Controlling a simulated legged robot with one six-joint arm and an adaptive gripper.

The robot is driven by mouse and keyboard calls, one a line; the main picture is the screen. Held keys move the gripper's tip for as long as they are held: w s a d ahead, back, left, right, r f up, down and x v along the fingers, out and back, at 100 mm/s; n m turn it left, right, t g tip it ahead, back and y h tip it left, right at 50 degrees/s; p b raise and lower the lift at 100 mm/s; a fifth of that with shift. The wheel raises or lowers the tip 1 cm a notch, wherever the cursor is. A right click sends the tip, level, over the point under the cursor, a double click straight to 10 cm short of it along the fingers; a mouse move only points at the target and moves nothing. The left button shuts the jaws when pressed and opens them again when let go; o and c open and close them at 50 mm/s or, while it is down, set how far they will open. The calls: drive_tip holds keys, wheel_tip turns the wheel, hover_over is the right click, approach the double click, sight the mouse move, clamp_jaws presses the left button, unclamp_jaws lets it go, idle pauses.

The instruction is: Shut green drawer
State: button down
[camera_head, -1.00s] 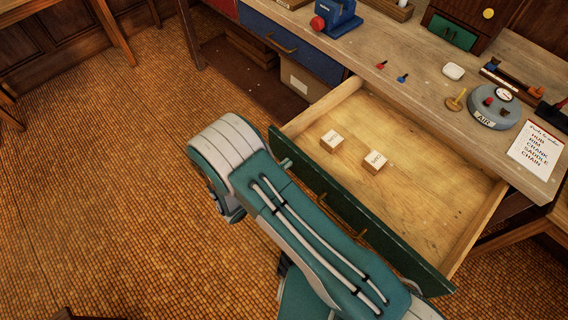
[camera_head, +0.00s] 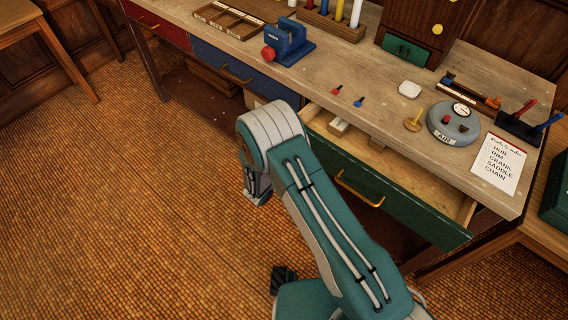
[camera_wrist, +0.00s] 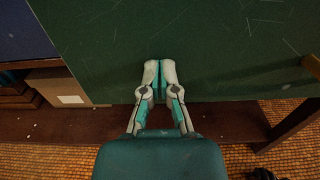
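The large green drawer (camera_head: 415,205) under the workbench stands partly open. Its inside shows as a narrow strip behind the front panel, with a small pale block (camera_head: 338,127) in it. A brass handle (camera_head: 358,190) is on the front. In the wrist view the green front (camera_wrist: 230,45) fills most of the upper picture, with the handle (camera_wrist: 312,66) at the right edge. My gripper (camera_wrist: 160,68) has its fingertips together with nothing between them, over the green panel near its lower edge. I cannot tell whether they touch it. In the head view my arm hides the gripper.
The blue drawer (camera_head: 232,72) and red drawer (camera_head: 157,26) to the left are shut. A small cabinet with a little green drawer (camera_head: 405,52) stands on the bench (camera_head: 370,65). A blue vise (camera_head: 290,42) is near the front edge. The tiled floor at left is clear.

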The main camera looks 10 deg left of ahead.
drive_tip(key=x, duration=1.1)
drive_tip(key=shift+s+d, duration=0.15)
drive_tip(key=shift+d, duration=0.2)
drive_tip(key=shift+w+d, duration=0.1)
drive_tip(key=shift+w, duration=0.4)
drive_tip(key=shift+w+d+r, duration=0.1)
drive_tip(key=shift+w+d, duration=0.1)
drive_tip(key=shift+d, duration=0.1)
